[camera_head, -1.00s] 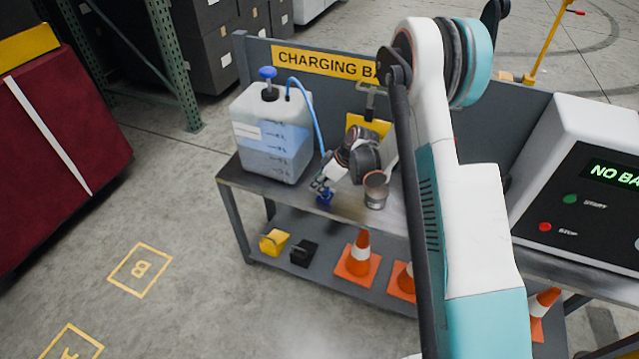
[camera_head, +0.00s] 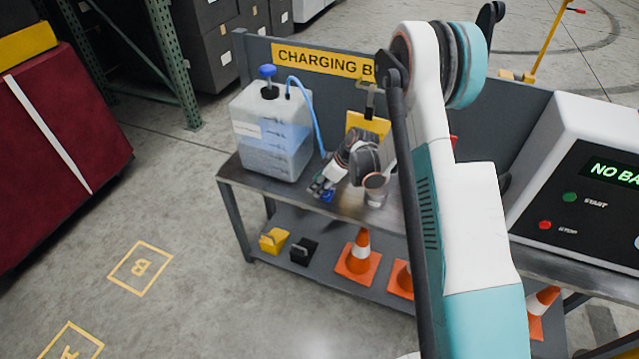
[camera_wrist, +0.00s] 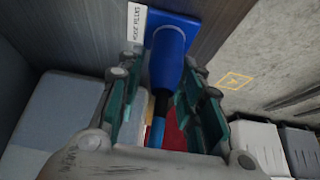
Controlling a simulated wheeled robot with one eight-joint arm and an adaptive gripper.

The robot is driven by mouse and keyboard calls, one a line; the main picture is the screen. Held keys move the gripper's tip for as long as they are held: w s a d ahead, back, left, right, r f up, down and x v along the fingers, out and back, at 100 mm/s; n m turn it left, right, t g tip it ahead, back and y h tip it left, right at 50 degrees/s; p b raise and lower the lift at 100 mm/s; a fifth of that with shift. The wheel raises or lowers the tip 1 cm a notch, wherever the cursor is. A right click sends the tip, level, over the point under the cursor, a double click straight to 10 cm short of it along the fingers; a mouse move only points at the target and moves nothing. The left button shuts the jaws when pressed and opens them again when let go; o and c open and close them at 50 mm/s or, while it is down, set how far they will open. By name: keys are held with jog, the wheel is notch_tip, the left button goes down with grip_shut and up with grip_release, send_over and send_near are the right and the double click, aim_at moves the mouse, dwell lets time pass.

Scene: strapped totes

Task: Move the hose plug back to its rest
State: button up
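The hose plug (camera_wrist: 167,58) is a blue cylinder in the wrist view, with a thinner blue stem towards my gripper. A blue square plate (camera_wrist: 190,24) with a white label (camera_wrist: 137,24) lies behind its far end, on the grey bench top; I cannot tell whether the plug sits in it. In the head view some blue (camera_head: 328,196) shows just under my gripper (camera_head: 320,187). In the wrist view my gripper (camera_wrist: 165,78) has its green-padded fingers apart on either side of the plug, with a visible gap on the left.
A translucent jug (camera_head: 270,135) with a blue hose (camera_head: 310,110) stands left of my gripper on the bench (camera_head: 238,180). A yellow plate (camera_head: 368,124) hangs behind. A white charger box (camera_head: 570,190) stands right. Cones (camera_head: 358,255) sit on the lower shelf.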

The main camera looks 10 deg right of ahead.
dwell(0.3)
jog(key=v, duration=1.2)
jog(key=s+a+r+m+t+h, duration=0.1)
jog(key=s+r+m, duration=0.2)
jog(key=s+r, duration=0.45)
jog(key=s+a+r+m+h, duration=0.15)
jog(key=s+r, duration=0.35)
jog(key=r, duration=0.6)
jog(key=s+r+m+t+h, duration=0.1)
jog(key=s+r+m, duration=0.1)
jog(key=s, duration=0.7)
jog(key=s+r+m+t+h, duration=0.1)
jog(key=s+m, duration=0.3)
jog(key=s, duration=0.5)
jog(key=shift+s+a+r+t, duration=0.25)
jog(key=shift+a+r, duration=0.2)
jog(key=shift+r, duration=0.25)
